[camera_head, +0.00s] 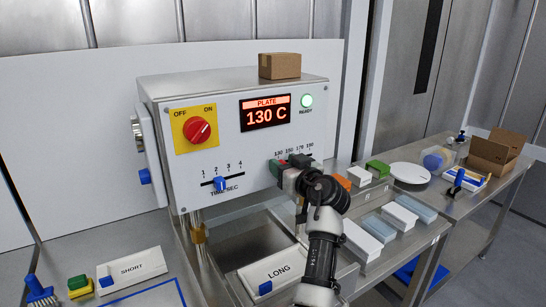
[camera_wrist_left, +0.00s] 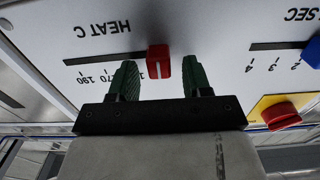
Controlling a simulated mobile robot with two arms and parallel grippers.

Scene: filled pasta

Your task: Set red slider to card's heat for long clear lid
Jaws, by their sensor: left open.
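The red slider (camera_wrist_left: 158,62) sits in the HEAT C slot on the front of the grey machine (camera_head: 180,180). In the left wrist view, which is upside down, it stands between the two green fingers of my open left gripper (camera_wrist_left: 160,78), with gaps beside it. It is at the low end of the scale; 170 and 190 lie farther along. In the head view my left gripper (camera_head: 287,166) covers most of the slider. The display (camera_head: 265,113) reads PLATE 130 C. White pieces marked LONG (camera_head: 285,270) and SHORT (camera_head: 130,268) lie in front. I cannot identify the card or clear lid.
The time slider (camera_head: 220,184) is blue, left of the heat slot. A red knob (camera_head: 197,130) and a lit green READY lamp (camera_head: 306,101) are on the panel. White and pale blue blocks (camera_head: 412,208) lie to the right. A cardboard box (camera_head: 279,65) sits on top.

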